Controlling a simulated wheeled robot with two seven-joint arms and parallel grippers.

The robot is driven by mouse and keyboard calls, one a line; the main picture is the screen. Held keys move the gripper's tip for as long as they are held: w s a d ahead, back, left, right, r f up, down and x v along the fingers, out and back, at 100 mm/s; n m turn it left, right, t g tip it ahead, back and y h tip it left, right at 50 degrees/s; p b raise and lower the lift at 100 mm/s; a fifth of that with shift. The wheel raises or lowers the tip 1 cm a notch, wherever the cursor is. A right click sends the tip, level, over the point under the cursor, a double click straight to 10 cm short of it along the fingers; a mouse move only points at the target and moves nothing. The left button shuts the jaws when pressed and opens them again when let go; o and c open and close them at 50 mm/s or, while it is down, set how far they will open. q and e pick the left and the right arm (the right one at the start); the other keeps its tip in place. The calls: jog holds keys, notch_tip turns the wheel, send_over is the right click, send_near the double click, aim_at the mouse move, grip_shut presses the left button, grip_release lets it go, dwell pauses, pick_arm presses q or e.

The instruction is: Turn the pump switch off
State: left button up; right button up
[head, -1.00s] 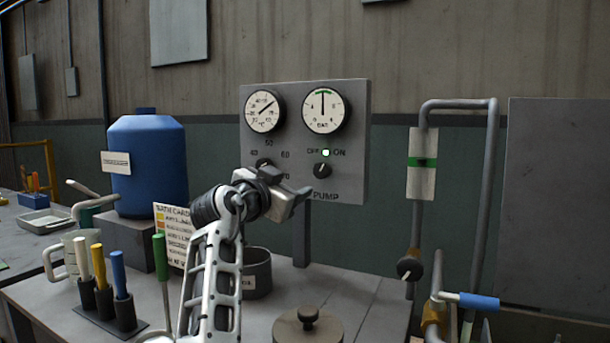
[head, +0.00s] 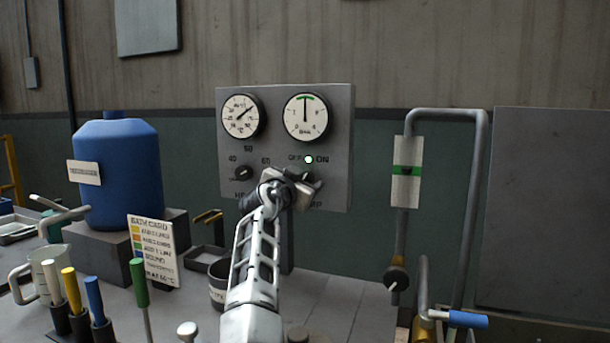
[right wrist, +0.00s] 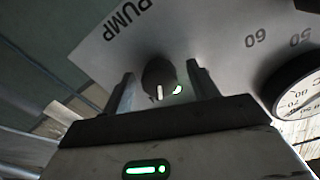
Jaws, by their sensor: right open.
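The pump switch (right wrist: 158,74) is a round dark knob with a white pointer mark on the grey control panel (head: 335,120). In the right wrist view it sits between the two fingers of my right gripper (right wrist: 162,88), which are spread with a gap on each side. In the head view my right gripper (head: 302,182) is at the panel and hides most of the switch and part of the PUMP label. The green lamp (head: 308,159) between OFF and ON is lit. My left gripper is not in view.
A second knob (head: 243,174) with a number scale is left of the switch. Two gauges (head: 241,116) (head: 306,117) sit above. A blue tank (head: 118,185), a bath card (head: 152,250) and coloured-handled tools (head: 94,295) stand left. Pipes with valves (head: 397,279) are right.

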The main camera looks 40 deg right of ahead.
jog(key=shift+w+d, duration=0.1)
jog(key=shift+d, duration=0.15)
jog(key=c, duration=1)
